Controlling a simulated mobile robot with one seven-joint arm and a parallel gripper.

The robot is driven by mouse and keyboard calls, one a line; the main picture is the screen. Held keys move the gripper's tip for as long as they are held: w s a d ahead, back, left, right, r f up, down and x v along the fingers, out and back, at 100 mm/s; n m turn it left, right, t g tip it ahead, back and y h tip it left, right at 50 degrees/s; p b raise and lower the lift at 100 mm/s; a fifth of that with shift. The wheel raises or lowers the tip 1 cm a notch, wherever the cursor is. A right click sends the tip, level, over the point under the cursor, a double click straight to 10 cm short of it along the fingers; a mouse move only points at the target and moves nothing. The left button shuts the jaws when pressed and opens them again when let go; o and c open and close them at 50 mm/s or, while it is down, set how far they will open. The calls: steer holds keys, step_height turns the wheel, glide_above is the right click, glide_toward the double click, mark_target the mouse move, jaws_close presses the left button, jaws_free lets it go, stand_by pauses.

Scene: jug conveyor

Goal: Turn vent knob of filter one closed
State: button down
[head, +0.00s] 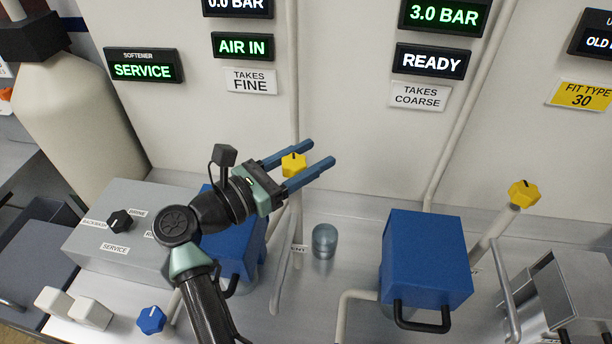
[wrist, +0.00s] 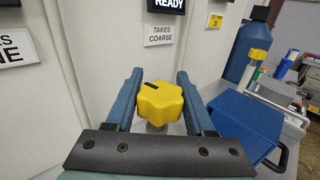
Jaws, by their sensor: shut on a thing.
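A yellow lobed vent knob (head: 293,163) sits on a thin pipe stem in front of the wall, above the left blue filter housing (head: 243,240). In the wrist view the knob (wrist: 160,104) is between my two blue fingers, with a short dark mark on its upper left face. My gripper (head: 320,152) is shut on this knob, a finger on either side; it also shows in the wrist view (wrist: 160,75). Above, a display (head: 242,46) reads AIR IN, and the display over it reads 0.0 BAR. My arm hides part of the left housing.
A second blue housing (head: 426,258) stands to the right, with another yellow knob (head: 524,193) on a slanted pipe. A small glass cup (head: 324,240) stands between the housings. A blue knob (head: 151,319) and a grey softener box (head: 120,225) are at the left.

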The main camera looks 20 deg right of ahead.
steer(key=m+g+b, duration=0.1)
steer(key=b, duration=0.1)
steer(key=g+b, duration=0.1)
steer(key=b, duration=0.1)
steer(key=m+g+b, duration=0.1)
steer(key=g+b, duration=0.1)
steer(key=shift+s+f+m+h+b, duration=0.3)
steer(key=shift+s, duration=0.05)
steer(key=shift+s+d+r+g+b, duration=0.1)
steer(key=shift+r+g+b, duration=0.15)
steer(key=shift+g+b, duration=0.15)
steer(key=shift+c, duration=1.3)
jaws_free()
steer(key=a+b, duration=0.4)
steer(key=a, duration=0.8)
steer(key=shift+f, duration=0.1)
steer(key=shift+a, duration=0.5)
